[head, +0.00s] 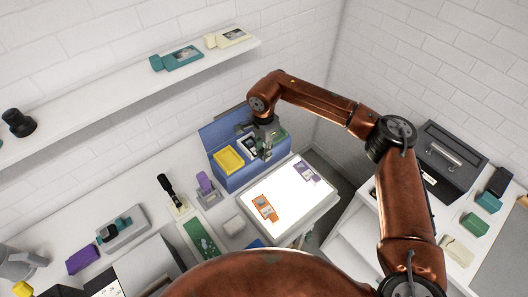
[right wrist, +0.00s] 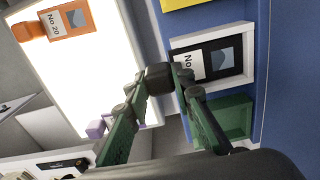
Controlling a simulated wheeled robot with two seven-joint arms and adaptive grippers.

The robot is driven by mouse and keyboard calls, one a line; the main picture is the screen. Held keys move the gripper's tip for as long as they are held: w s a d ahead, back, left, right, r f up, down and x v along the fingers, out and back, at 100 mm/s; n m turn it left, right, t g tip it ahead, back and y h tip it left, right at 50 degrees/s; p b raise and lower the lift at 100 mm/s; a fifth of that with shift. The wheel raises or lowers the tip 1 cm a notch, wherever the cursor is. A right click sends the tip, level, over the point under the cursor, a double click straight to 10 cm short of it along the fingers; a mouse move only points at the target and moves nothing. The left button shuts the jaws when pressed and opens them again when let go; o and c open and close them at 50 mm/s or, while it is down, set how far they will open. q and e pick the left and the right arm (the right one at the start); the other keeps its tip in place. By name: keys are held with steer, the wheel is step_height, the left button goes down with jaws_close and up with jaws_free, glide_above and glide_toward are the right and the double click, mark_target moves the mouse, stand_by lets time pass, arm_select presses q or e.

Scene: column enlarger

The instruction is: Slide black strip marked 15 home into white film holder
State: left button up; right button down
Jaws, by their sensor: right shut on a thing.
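The black strip (right wrist: 215,60) lies in the white film holder (right wrist: 249,50), inside its raised rim. Its white label shows "No"; the number is hidden behind my finger. A black end block of the strip sticks out past the holder's near side. My right gripper (right wrist: 158,78) is shut on this block, one finger on each side. In the head view my right gripper (head: 266,145) is over the blue box (head: 240,181), beside the white holder (head: 244,141). I cannot tell whether the strip is fully seated. My left gripper is not in view.
The blue box also holds a yellow piece (head: 229,160) and a green piece (right wrist: 228,118), one on each side of the holder. A lit white panel (head: 290,205) in front carries an orange strip (head: 264,208) marked 20 and a purple strip (head: 305,173). A wall stands close behind.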

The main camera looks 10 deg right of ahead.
steer(key=c, duration=1.6)
jaws_free()
steer(key=shift+c, duration=0.4)
steer(key=shift+c, duration=1)
steer(key=shift+r, duration=0.1)
steer(key=shift+r+p, duration=1.55)
steer(key=shift+r, duration=1.85)
